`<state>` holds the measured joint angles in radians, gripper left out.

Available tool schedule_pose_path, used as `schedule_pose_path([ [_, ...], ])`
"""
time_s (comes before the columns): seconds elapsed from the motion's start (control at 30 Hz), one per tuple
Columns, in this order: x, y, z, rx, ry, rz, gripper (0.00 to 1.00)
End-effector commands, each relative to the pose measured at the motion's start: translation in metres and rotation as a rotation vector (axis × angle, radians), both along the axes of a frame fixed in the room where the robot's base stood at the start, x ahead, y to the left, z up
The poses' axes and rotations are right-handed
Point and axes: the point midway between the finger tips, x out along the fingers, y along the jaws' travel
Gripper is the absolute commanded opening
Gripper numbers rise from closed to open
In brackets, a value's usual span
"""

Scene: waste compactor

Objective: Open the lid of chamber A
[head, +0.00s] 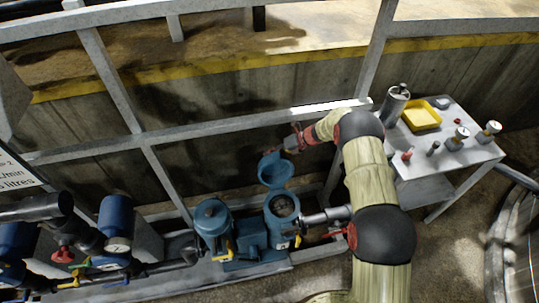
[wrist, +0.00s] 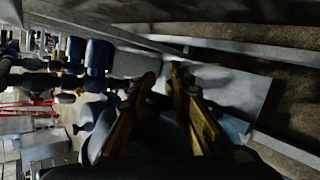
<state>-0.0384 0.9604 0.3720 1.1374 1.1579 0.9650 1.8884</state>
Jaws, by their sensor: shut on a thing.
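A blue twin-chamber unit stands at the bottom middle of the head view. Its right chamber (head: 284,208) is uncovered, with a dark round opening, and its blue lid (head: 275,172) stands raised behind it. The left chamber (head: 212,218) is closed by a blue lid. I see no letter telling which is chamber A. My gripper (head: 281,149) is at the top edge of the raised lid and shut on it. In the wrist view, my gripper's fingers (wrist: 166,73) have dark tips close together; pale blue surfaces show around them, and the contact is too dark to make out.
A grey rail frame (head: 160,180) runs behind the unit. At right stands a grey table (head: 450,165) with a yellow tray (head: 420,115), a metal flask (head: 394,103) and several gauges and fittings. Blue pumps and pipes (head: 118,225) are at left. A pipe with a red valve handle (head: 340,232) joins the unit's right.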

Motion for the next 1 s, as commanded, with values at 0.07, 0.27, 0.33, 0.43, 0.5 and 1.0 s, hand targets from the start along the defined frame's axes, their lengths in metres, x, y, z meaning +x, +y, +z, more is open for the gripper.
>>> schedule_pose_path([
  [0.07, -0.0143, -0.0081, -0.0240, -0.016, 0.031, -0.001, 0.00],
  [0.27, -0.0144, -0.0082, -0.0239, -0.015, 0.031, -0.001, 0.26],
  [0.33, -0.0147, -0.0076, -0.0238, -0.015, 0.031, 0.001, 0.30],
  [0.43, -0.0151, -0.0068, -0.0236, -0.014, 0.032, 0.002, 0.36],
  [0.5, -0.0153, -0.0061, -0.0235, -0.014, 0.032, 0.003, 0.40],
  [1.0, -0.0151, -0.0133, -0.0141, -0.013, 0.030, 0.003, 0.41],
])
